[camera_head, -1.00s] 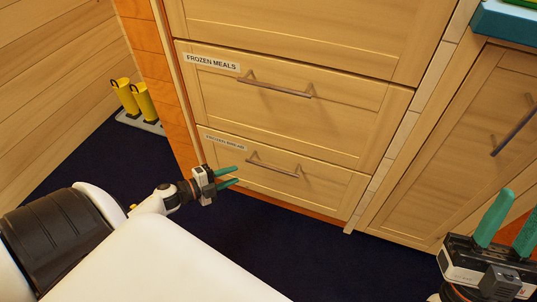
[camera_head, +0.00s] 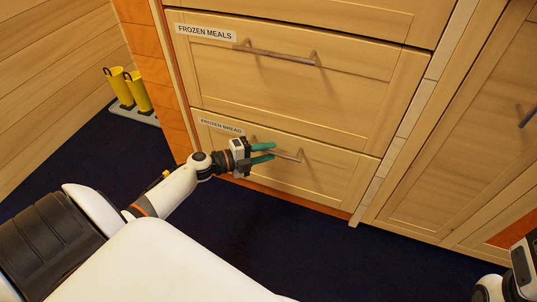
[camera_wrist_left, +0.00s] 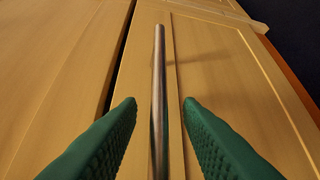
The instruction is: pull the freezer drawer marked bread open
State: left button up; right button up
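The frozen bread drawer (camera_head: 335,172) is the lower wooden drawer in the head view, with a "FROZEN BREAD" label (camera_head: 221,127) at its upper left. It looks shut. Its metal bar handle (camera_head: 287,155) is partly hidden behind my left gripper (camera_head: 268,153). In the left wrist view, the handle (camera_wrist_left: 158,85) runs between the two green fingers of the left gripper (camera_wrist_left: 160,108), with a gap on each side. That gripper is open. Only part of my right arm's end shows at the lower right of the head view; its fingers are out of frame.
The frozen meals drawer (camera_head: 300,90) sits directly above, shut, with its own bar handle (camera_head: 277,54). Yellow boots (camera_head: 128,90) stand on a tray at the left. Another cabinet (camera_head: 455,170) is at the right. Dark floor in front is clear.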

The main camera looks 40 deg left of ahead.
pick_arm(q)
jog(key=shift+w+d, duration=0.3)
jog(key=shift+w, duration=0.15)
grip_shut()
jog(key=shift+f, duration=0.1)
